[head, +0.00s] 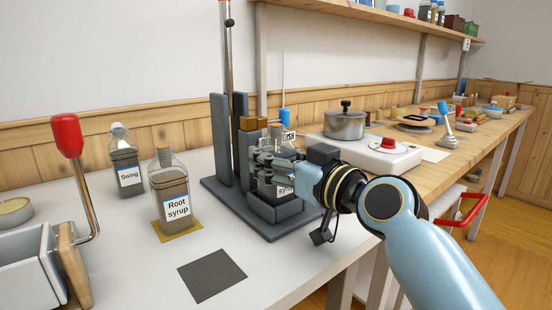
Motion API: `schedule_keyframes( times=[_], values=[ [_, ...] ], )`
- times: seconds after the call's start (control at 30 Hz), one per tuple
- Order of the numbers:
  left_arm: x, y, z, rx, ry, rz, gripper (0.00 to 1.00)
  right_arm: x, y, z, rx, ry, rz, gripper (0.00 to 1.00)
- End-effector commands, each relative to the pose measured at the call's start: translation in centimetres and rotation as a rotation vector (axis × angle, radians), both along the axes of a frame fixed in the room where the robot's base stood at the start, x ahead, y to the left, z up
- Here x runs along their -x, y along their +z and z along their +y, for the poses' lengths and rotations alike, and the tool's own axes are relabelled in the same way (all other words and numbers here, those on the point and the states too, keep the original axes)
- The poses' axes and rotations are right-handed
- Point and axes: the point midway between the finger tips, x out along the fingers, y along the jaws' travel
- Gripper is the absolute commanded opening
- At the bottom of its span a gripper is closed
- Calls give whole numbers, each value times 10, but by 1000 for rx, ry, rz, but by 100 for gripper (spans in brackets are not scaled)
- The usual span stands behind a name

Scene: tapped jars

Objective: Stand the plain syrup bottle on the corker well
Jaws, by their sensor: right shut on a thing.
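My right gripper (270,160) is shut on a clear bottle (266,188) with dark contents, at the corker. Its white label is mostly covered by the fingers; only letters like "sy" show, so I cannot read the full name. The bottle stands upright at the corker well (275,212), a dark grey block on the corker's base, under the brass-coloured parts. The well's front wall hides the bottle's foot, so I cannot tell whether it rests on the bottom. The corker (221,140) is a dark grey frame with a tall rod. My left gripper is not in view.
A corked "Root syrup" bottle (171,190) stands on a yellow mat (181,236). A swing-top bottle (126,165) stands behind it. A dark square mat (211,275) lies bare in front. A red-knobbed lever (67,137) stands at left; a pot (344,124) is beyond the corker.

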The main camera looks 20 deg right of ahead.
Motion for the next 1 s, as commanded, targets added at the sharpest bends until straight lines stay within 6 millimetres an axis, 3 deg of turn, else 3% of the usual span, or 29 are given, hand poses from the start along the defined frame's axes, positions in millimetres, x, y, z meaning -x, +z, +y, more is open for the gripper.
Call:
schedule_keyframes(
  times=[0.83, 0.87, 1.0],
  values=[
    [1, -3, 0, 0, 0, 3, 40, 0, -3, 0, -1, 0, -3, 4],
    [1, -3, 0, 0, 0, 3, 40, 0, -3, 0, -1, 0, -3, 53],
    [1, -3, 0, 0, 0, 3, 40, 0, -3, 0, -1, 0, -2, 71]
  ],
)
